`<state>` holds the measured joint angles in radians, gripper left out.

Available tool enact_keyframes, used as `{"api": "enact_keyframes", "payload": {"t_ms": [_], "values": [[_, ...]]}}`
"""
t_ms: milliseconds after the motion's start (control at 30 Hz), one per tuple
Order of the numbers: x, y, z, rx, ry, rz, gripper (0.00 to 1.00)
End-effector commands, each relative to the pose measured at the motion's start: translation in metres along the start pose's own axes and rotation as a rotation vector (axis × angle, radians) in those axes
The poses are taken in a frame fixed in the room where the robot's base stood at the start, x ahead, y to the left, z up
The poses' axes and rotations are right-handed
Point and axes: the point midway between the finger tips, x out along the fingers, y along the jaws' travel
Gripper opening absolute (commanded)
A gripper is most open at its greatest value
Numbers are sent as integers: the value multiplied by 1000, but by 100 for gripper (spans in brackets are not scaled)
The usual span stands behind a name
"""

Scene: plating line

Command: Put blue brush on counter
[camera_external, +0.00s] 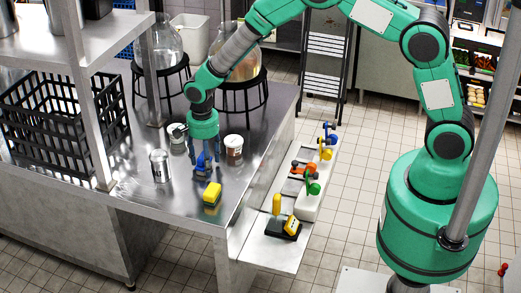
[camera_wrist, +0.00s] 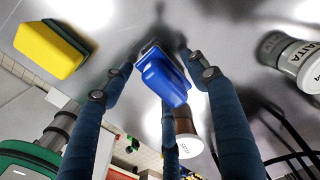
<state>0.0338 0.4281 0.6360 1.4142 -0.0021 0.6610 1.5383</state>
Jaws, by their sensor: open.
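The blue brush (camera_external: 204,166) is on the steel counter (camera_external: 142,196), directly below my gripper (camera_external: 205,157). In the wrist view the blue brush (camera_wrist: 166,80) has its blue part pointing toward the camera and its dark end at the counter surface. My gripper (camera_wrist: 156,60) is open, with its dark blue fingers spread around the brush. Gaps show between the brush and the side fingers. Whether the rear finger touches it cannot be told. The fingers partly hide the brush in the external view.
A yellow sponge (camera_external: 212,193) lies near the brush. Cans stand at left (camera_external: 160,166) and right (camera_external: 234,150), with another container (camera_external: 177,134) behind. A black crate (camera_external: 62,125) sits at left. A lower shelf (camera_external: 270,250) holds coloured tools beyond the counter edge.

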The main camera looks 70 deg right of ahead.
Motion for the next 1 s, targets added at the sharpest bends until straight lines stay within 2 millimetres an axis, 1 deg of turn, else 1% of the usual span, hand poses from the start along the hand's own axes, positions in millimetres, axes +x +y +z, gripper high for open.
{"api": "enact_keyframes", "payload": {"t_ms": [167,267,500,700,800,1000], "values": [[-15,-1,0,0,0,-2,59],[-28,-1,0,0,0,-2,59],[-68,-1,0,0,0,-3,59],[-99,-1,0,0,0,-3,59],[-109,-1,0,0,0,-1,59],[-119,0,0,0,0,0,59]]}}
